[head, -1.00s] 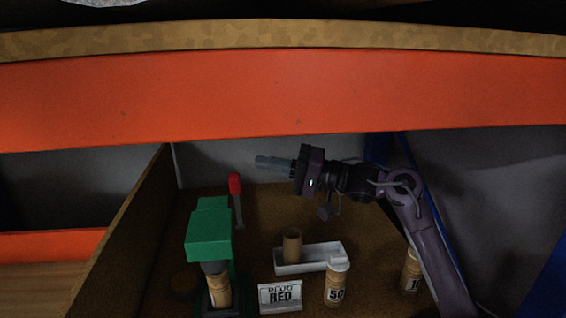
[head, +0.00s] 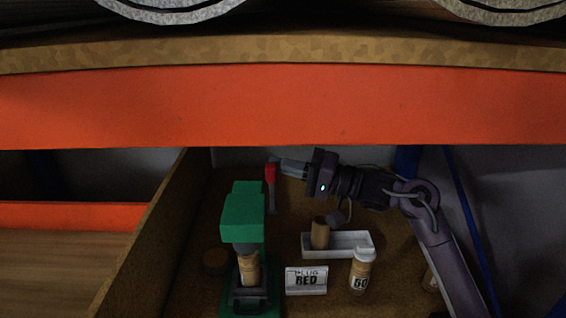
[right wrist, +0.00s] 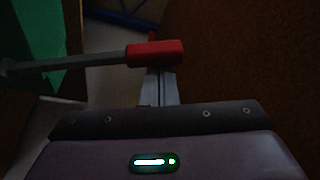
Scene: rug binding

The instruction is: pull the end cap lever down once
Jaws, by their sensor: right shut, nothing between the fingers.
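The end cap lever has a red handle (head: 270,173) on a grey rod, standing upright behind the green press (head: 243,215). In the right wrist view the red handle (right wrist: 156,53) crosses just beyond my fingertips, with its rod running left toward the green body. My right gripper (head: 282,165) is shut and empty, its fingertips pointing left close to the top of the red handle. I cannot tell whether they touch it. A brown tube (head: 248,268) stands upright in the press, below its green head. My left gripper is not in view.
A white tray (head: 362,245) holds an upright brown tube (head: 319,234). In front are a sign reading PLUG RED (head: 306,280) and a capped tube marked 50 (head: 361,270). A brown side wall (head: 150,240) stands left; an orange beam (head: 280,105) crosses above.

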